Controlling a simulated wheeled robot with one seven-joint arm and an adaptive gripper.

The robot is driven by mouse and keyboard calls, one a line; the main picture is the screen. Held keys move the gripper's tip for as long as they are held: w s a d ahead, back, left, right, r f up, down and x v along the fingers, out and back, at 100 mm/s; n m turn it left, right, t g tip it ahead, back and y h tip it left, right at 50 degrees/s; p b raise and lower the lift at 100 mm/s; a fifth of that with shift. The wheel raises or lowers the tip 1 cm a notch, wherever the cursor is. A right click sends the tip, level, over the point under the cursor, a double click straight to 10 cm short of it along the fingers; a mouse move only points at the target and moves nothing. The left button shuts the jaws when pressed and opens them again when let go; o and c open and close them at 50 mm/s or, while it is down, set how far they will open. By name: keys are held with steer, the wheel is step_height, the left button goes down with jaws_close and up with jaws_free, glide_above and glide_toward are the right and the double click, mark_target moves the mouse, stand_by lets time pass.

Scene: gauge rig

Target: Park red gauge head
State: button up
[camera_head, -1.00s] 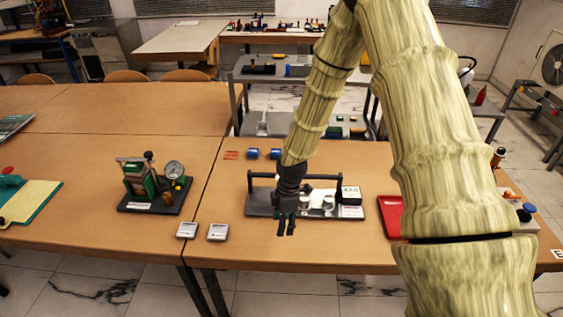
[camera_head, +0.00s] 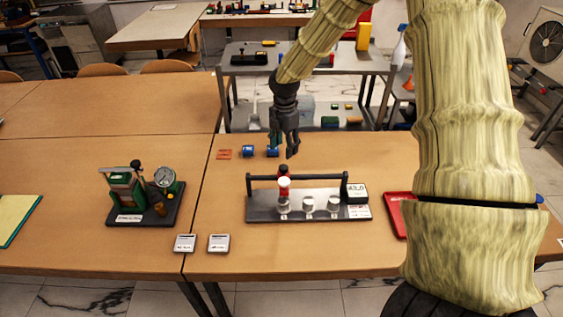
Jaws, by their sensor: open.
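The gauge rig (camera_head: 330,194) is a grey plate with a dark rail along its back, standing on the wooden table. A red gauge head (camera_head: 284,190) with a white ball-like part and a dark top is upright at the rig's left, above the leftmost of the silver cups. The other cups (camera_head: 308,203) to its right look empty. A white display box (camera_head: 355,192) stands at the rig's right end. My gripper (camera_head: 290,153) is open and empty, pointing down, and appears above and slightly behind the red head, apart from it.
A red tray (camera_head: 398,214) is on the right, partly hidden by my arm. A green device with a dial (camera_head: 140,192) stands left. Two small grey boxes (camera_head: 218,243) sit near the front edge.

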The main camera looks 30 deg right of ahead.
steer(key=p, duration=0.1)
glide_above(284, 167)
steer(key=f, duration=0.4)
steer(key=shift+w+f, duration=0.2)
step_height(284, 167, down, 2)
steer(key=shift+s+f+p, duration=0.15)
steer(key=shift+f+p, duration=0.05)
steer(key=shift+p, duration=0.3)
steer(key=shift+f, duration=1.1)
